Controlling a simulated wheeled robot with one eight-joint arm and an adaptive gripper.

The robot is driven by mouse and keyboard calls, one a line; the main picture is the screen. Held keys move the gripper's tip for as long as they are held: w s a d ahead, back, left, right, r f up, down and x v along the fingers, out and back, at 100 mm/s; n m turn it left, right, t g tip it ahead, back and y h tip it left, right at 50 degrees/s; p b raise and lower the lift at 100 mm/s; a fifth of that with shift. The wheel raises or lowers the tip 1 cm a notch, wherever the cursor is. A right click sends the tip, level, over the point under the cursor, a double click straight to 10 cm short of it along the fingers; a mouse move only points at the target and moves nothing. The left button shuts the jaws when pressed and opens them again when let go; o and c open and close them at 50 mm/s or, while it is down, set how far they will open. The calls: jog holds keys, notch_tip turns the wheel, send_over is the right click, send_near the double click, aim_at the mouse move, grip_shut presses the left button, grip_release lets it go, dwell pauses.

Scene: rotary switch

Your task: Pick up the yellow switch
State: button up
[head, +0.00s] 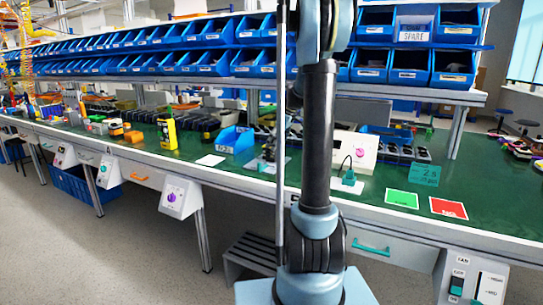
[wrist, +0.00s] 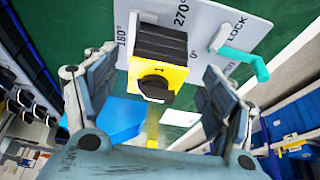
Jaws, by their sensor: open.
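The yellow switch (wrist: 176,76) shows in the wrist view, with a yellow front, a black knob and a dark ribbed body. It appears against a white dial plate (wrist: 205,18) marked 180°, 270°, 0° and LOCK. My gripper (wrist: 160,64) is open, with one finger on each side of the switch. I see gaps between the fingers and the switch, and cannot tell its depth between them. In the head view I cannot make out the switch or my gripper; my arm blocks part of the bench.
A teal handle (wrist: 246,62) sticks out from the plate, close to the right finger. In the head view the green bench (head: 400,178) carries a blue bin (head: 236,139), a yellow device (head: 167,132), and green (head: 402,199) and red (head: 449,208) cards. Blue bins line shelves above.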

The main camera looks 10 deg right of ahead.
aim_at(271, 153)
jog(key=shift+w+a+x, duration=0.15)
jog(key=shift+x, duration=1.15)
jog(key=shift+w+a+x, duration=0.15)
jog(key=shift+x, duration=1.15)
jog(key=shift+r, duration=0.2)
jog(key=c, duration=1.3)
